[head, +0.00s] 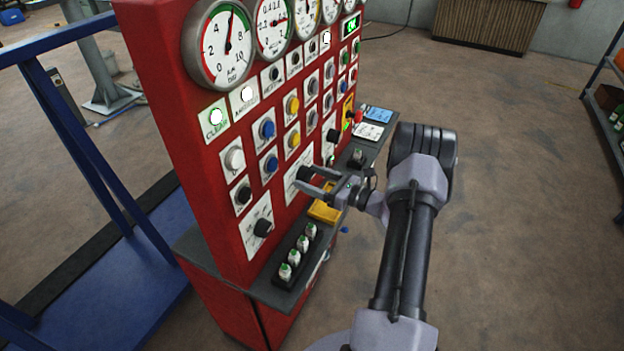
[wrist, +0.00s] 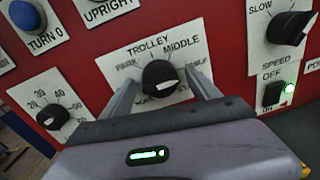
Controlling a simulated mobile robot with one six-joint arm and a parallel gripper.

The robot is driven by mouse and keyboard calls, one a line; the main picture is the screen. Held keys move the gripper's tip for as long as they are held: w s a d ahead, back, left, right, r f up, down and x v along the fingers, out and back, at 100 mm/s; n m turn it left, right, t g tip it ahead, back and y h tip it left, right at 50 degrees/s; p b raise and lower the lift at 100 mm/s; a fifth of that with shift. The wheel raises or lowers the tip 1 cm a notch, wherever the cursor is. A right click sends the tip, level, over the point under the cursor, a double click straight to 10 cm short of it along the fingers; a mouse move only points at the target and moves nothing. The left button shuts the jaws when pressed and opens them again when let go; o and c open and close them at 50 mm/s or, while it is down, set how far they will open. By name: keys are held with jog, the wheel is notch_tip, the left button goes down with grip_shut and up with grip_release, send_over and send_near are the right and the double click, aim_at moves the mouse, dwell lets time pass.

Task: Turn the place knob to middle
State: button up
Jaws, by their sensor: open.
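The place knob (wrist: 160,74) is a black rotary knob on a white label plate, in the middle of the wrist view. Its plate reads PARK, TROLLEY and MIDDLE, with more words at the right and below partly hidden by my gripper. A white mark shows on the knob's lower face, toward the bottom of the plate rather than at MIDDLE at the upper right. My gripper (wrist: 163,82) is open, one finger on either side of the knob, with gaps visible. In the head view my gripper (head: 303,177) reaches the red panel and partly covers the plate (head: 291,191).
The red panel (head: 214,163) carries gauges, buttons and other knobs. In the wrist view a numbered knob (wrist: 52,117) is at left, a speed knob (wrist: 288,28) and a lit switch (wrist: 274,95) at right. A grey shelf (head: 262,290) with small items juts out below.

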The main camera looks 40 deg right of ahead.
jog(key=c, duration=1.3)
jog(key=shift+c, duration=0.2)
jog(key=shift+f+b, duration=0.1)
jog(key=shift+b, duration=0.2)
jog(key=n+b, duration=0.9)
jog(key=shift+a+f, duration=0.1)
jog(key=shift+f, duration=0.05)
jog(key=shift+y, duration=0.4)
